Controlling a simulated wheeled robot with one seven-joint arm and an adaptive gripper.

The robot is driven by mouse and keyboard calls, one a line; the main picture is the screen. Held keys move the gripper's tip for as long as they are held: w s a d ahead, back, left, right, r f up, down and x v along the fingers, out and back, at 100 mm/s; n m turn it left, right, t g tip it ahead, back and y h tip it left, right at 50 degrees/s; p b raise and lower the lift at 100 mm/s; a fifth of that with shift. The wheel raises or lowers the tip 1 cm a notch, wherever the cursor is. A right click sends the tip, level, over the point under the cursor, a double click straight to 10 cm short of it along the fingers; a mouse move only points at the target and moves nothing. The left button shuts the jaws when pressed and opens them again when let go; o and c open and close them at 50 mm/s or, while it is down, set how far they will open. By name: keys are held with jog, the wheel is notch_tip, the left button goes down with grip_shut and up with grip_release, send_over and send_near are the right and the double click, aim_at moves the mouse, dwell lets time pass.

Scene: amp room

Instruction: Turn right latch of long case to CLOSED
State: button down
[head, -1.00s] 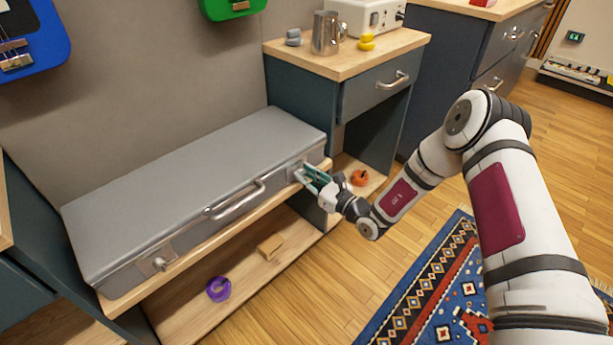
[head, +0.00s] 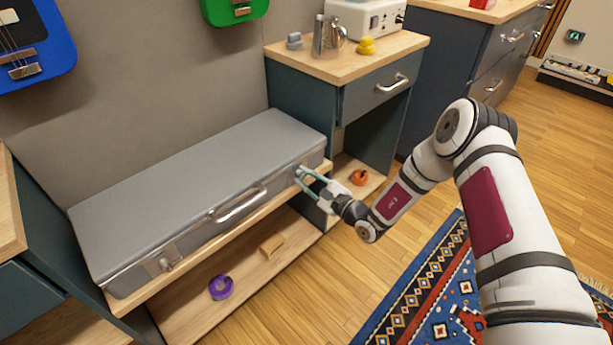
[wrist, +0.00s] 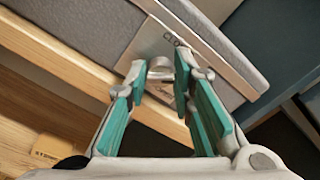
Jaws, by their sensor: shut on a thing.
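The long grey case (head: 190,185) lies shut on a wooden shelf, its front towards me. Its right latch (wrist: 160,68) is a metal knob on a plate, with part of a "CLO..." label visible beyond it in the wrist view. My gripper (head: 299,174) is at this right latch, and its teal-padded fingers show in the wrist view (wrist: 166,72) on either side of the knob, shut on it. The fingers hide part of the latch and plate lettering. The left latch (head: 165,265) sits at the front left, beside the handle (head: 238,205).
Below the case, a lower shelf holds a purple tape roll (head: 221,287) and a tan block (head: 272,246). An orange object (head: 358,177) lies under the drawer desk (head: 375,90) at right. The floor before the case is open, with a patterned rug (head: 425,290).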

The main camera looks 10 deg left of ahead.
jog(key=n+p, duration=0.2)
jog(key=n, duration=0.3)
jog(key=shift+s+f+n, duration=0.1)
jog(key=shift+n, duration=0.2)
jog(key=n+p, duration=0.1)
jog(key=n, duration=0.3)
jog(key=shift+f+n+p, duration=0.15)
jog(key=shift+n+p, duration=0.15)
jog(key=shift+n, duration=0.1)
jog(key=c, duration=1.4)
grip_release()
jog(key=shift+o, duration=0.2)
jog(key=v, duration=1.2)
